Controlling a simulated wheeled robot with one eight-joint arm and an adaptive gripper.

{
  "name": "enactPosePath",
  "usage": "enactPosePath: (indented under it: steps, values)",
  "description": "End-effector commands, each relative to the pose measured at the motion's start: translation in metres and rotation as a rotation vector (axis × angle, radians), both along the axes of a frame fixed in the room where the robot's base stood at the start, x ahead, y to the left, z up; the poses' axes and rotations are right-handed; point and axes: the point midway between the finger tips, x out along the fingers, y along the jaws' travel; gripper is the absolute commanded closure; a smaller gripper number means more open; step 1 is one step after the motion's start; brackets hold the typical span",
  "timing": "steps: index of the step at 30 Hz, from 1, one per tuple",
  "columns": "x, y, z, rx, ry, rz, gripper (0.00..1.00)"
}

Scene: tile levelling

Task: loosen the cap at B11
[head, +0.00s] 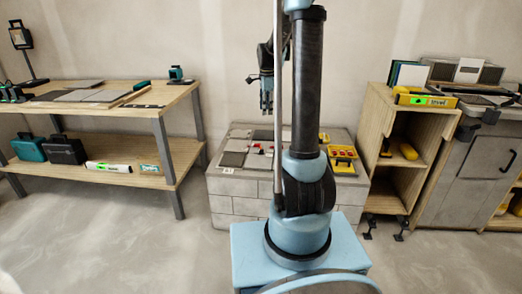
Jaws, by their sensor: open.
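Grey tiles (233,158) lie on top of a low grey block plinth (236,186), with a label that seems to read A1 (228,170) at its front left. Small red caps (261,149) show among the tiles, partly hidden behind my arm. I cannot tell which cap is at B11; no B11 label is readable. My gripper (266,108) points down, open, above the back of the plinth and apart from the tiles. Its fingertips are small and dark in this view, with nothing seen between them.
A yellow tray (342,152) of small parts sits at the plinth's right. A wooden workbench (150,103) with tiles and tools stands at left. A wooden shelf unit (378,135) and a grey cabinet (470,160) stand at right. Floor is clear between bench and plinth.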

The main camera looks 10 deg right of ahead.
Motion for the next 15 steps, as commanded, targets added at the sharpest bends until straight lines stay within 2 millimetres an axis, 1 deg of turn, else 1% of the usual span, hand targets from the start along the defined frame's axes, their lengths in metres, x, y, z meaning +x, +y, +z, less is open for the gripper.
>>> enactPosePath:
  steps: [1,3,8,15]
  values:
    - [0.015,0.0,-0.008,0.003,0.004,-0.043,0.54]
    - [0.033,0.0,-0.017,0.006,0.01,-0.109,0.54]
    - [0.071,0.0,-0.043,0.012,0.023,-0.258,0.54]
    - [0.125,0.0,-0.09,0.019,0.041,-0.482,0.54]
